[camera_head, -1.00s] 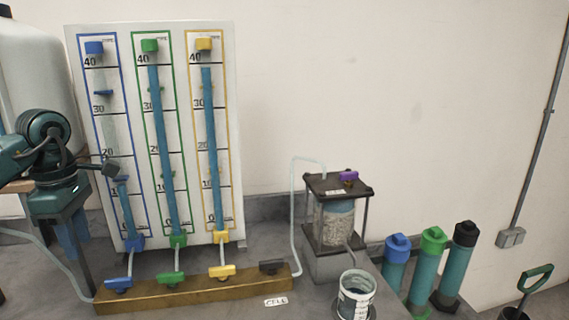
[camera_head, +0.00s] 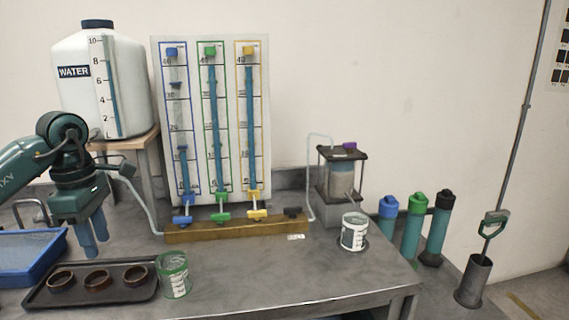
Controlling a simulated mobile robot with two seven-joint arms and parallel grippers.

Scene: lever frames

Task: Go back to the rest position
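My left gripper (camera_head: 93,238) hangs at the left of the view with its fingers pointing down, above the back of the dark tray and beside the blue bin. Its two blue-grey fingers show a narrow gap, and nothing is seen between them. My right gripper is not in view. The board with three scaled tubes (camera_head: 259,100) stands upright to the right of my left arm, apart from it. The brass valve block (camera_head: 240,232) lies in front of the board, with blue, green, yellow and black levers on it.
A dark tray (camera_head: 88,301) with three brown rings and a blue bin (camera_head: 62,246) lie below my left arm. A green-rimmed beaker (camera_head: 174,277) stands beside the tray. A water tank (camera_head: 139,90), a cell (camera_head: 341,180) and a cup (camera_head: 354,232) stand farther back. The front right bench is clear.

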